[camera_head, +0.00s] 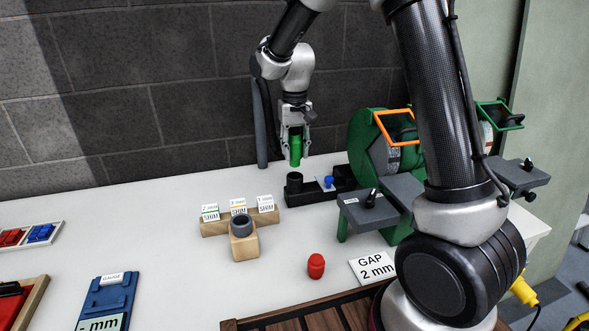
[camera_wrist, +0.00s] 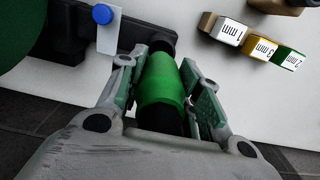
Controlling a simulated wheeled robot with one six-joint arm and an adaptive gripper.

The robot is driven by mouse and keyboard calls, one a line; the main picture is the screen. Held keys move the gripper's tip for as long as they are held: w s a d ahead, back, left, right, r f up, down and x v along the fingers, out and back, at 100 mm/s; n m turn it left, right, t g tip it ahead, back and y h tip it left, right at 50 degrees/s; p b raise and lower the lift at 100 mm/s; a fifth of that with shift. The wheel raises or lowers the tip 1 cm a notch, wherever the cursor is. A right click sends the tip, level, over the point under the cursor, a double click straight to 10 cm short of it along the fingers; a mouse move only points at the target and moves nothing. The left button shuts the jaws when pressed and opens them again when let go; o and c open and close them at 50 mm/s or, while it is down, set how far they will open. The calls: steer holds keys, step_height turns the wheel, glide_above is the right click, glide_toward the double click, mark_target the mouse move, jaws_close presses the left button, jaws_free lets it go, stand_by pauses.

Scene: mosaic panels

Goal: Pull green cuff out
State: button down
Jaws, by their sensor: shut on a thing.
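The green cuff (camera_head: 295,154) is upright in my gripper (camera_head: 295,142), between its two fingers. Its lower end appears just above the black round socket (camera_head: 293,184) at the left end of a black holder (camera_head: 318,192), with a small gap. In the wrist view, the green cuff (camera_wrist: 163,82) lies between both fingers of my gripper (camera_wrist: 165,72). A black round end (camera_wrist: 162,46) shows just beyond it; I cannot tell there whether they touch.
A blue knob (camera_head: 329,181) sits on the black holder. A green grinder (camera_head: 365,140) with grey rests stands to the right. A wooden block with shim labels (camera_head: 238,222), a grey ring (camera_head: 241,224) and a red plug (camera_head: 316,266) are nearer.

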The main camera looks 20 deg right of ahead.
mark_target(295, 134)
steer(key=shift+r, duration=2.75)
